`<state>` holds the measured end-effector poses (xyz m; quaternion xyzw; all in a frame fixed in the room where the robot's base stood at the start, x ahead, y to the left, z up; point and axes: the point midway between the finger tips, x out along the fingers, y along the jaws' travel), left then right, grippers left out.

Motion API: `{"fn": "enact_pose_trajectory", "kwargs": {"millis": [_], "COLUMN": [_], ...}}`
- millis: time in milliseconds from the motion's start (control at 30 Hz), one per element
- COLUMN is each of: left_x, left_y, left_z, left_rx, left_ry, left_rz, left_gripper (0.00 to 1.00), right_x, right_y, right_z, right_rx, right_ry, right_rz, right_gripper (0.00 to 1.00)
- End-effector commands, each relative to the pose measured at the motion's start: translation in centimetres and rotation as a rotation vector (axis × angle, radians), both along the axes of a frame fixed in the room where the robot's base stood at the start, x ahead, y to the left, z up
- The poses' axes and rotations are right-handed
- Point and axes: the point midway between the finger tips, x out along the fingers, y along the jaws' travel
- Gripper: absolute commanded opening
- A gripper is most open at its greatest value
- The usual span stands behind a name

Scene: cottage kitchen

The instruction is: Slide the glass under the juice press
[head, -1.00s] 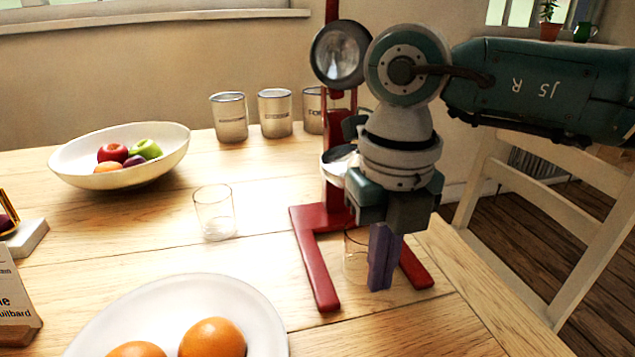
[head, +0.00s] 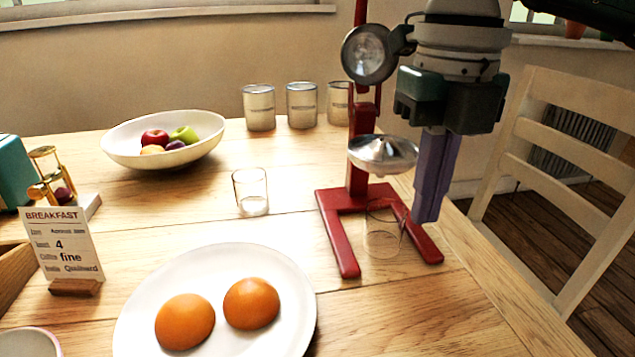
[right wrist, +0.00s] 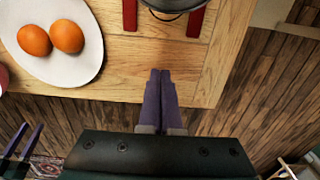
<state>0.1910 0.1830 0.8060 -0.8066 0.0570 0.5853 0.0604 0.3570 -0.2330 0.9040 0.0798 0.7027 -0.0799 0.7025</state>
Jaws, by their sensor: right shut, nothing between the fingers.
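The red juice press (head: 357,190) stands on the table, its two base legs pointing towards me and its metal cup (head: 383,153) above them. A clear glass (head: 383,238) stands upright between the legs, below the cup. My right gripper (head: 428,220) is shut and empty, to the right of this glass and higher, apart from it in the head view. Its purple fingers also show together in the right wrist view (right wrist: 160,74), where the glass cannot be made out. My left gripper (right wrist: 22,142) shows only at that view's lower left corner, fingers apart.
A second clear glass (head: 251,192) stands left of the press. A white plate (head: 220,335) with orange halves is in front. A fruit bowl (head: 120,150) and several tins (head: 302,105) stand behind. A chair (head: 560,190) is at the right.

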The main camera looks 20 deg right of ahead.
Motion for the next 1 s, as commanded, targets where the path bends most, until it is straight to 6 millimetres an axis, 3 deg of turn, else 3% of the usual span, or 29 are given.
{"fn": "enact_pose_trajectory", "kwargs": {"millis": [300, 567, 667, 1000], "left_x": [-0.1, -0.1, -0.1, -0.1], "left_y": [0.0, 0.1, 0.1, 0.2], "left_z": [-4.9, -6.1, -6.4, -8.4], "left_rx": [0.000, 0.003, 0.005, 0.009], "left_ry": [0.001, 0.004, 0.003, 0.004], "left_rz": [0.000, -0.002, -0.004, -0.006], "left_gripper": [0.50, 0.50, 0.50, 0.50], "right_x": [-1.9, -2.7, -2.3, -0.3], "right_y": [-0.4, -0.5, -0.5, -0.8], "right_z": [-1.5, -1.6, -2.9, -10.0], "right_rx": [-0.042, -0.058, -0.058, -0.057], "right_ry": [-0.199, -0.285, -0.283, -0.281], "right_rz": [0.035, 0.048, 0.047, 0.048], "right_gripper": [0.00, 0.00, 0.00, 0.00]}}
